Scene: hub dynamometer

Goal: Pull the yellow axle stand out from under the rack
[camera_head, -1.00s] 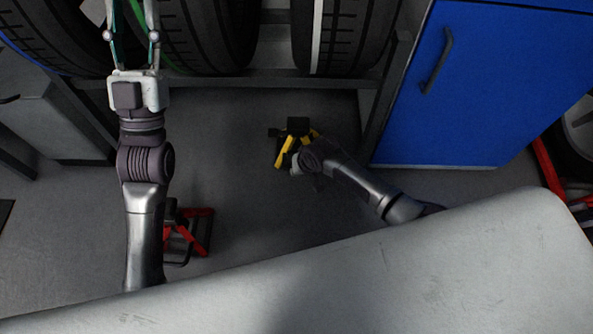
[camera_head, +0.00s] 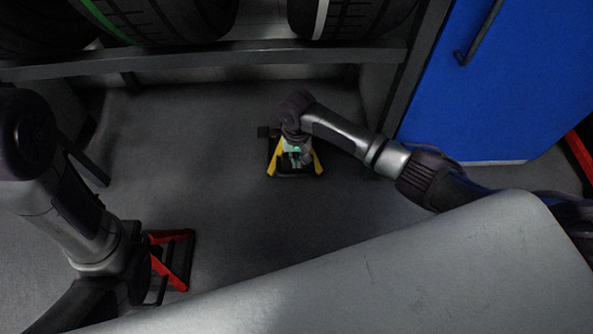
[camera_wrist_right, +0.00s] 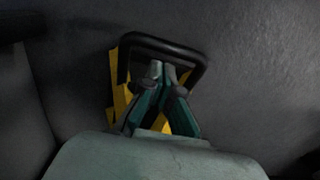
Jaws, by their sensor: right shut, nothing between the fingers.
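The yellow axle stand (camera_head: 317,162) is on the grey floor, below the rack's lower rail in the head view. Its black base bar shows at the front. My right gripper (camera_head: 296,158) is over the stand, pointing down at it. In the right wrist view its two green fingers (camera_wrist_right: 163,72) are together with nothing between them. They overlap the black bar (camera_wrist_right: 165,45) of the stand, with yellow legs (camera_wrist_right: 121,85) behind. Whether the fingers touch the bar I cannot tell. The gripper hides the middle of the stand.
The tyre rack (camera_head: 210,58) with large tyres (camera_head: 355,15) stands behind the stand. A blue cabinet (camera_head: 500,90) is to the right. A red stand (camera_head: 172,255) is at the lower left, near my left arm. The floor left of the yellow stand is clear.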

